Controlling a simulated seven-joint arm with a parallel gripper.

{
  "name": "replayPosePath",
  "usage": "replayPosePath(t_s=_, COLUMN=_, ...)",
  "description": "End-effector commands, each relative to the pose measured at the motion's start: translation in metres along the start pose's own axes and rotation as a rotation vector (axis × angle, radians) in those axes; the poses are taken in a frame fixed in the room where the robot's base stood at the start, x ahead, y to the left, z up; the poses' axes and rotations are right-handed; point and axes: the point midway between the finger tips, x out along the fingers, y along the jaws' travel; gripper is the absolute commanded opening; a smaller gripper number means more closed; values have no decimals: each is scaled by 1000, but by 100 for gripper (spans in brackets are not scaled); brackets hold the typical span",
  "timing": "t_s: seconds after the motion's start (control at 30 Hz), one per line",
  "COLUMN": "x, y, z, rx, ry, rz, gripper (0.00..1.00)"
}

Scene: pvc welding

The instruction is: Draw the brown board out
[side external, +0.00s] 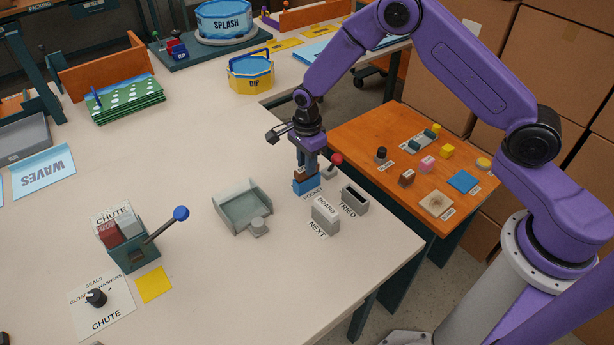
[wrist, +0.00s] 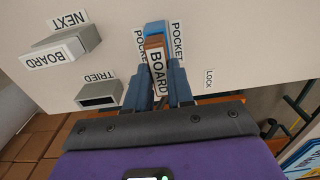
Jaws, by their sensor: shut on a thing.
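The brown board (wrist: 154,42) stands in the blue pocket (wrist: 155,27), with a white BOARD label on its face in the wrist view. In the side external view the brown board (side external: 299,174) shows as a small brown piece just above the blue pocket (side external: 306,187). My gripper (wrist: 162,80) points down over the pocket, its two blue-grey fingers on either side of the board, shut on it. How deep the board sits in the pocket is hidden by the fingers.
A grey block labelled BOARD (side external: 325,214) at NEXT and a slotted grey TRIED box (side external: 354,197) stand close by. A red-knobbed lever (side external: 337,159) is right beside my gripper. A grey-green tray (side external: 243,208) lies left, with clear table between.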

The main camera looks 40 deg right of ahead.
Motion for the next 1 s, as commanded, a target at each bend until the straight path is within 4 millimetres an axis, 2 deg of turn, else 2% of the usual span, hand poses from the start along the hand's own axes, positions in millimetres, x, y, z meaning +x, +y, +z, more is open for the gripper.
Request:
replayPosePath(t_s=0.53, x=-7, y=0, z=0, rx=0, ry=0, rz=0, gripper=0)
replayPosePath(t_s=1.0, x=-27, y=0, z=0, rx=0, ry=0, rz=-1, gripper=0)
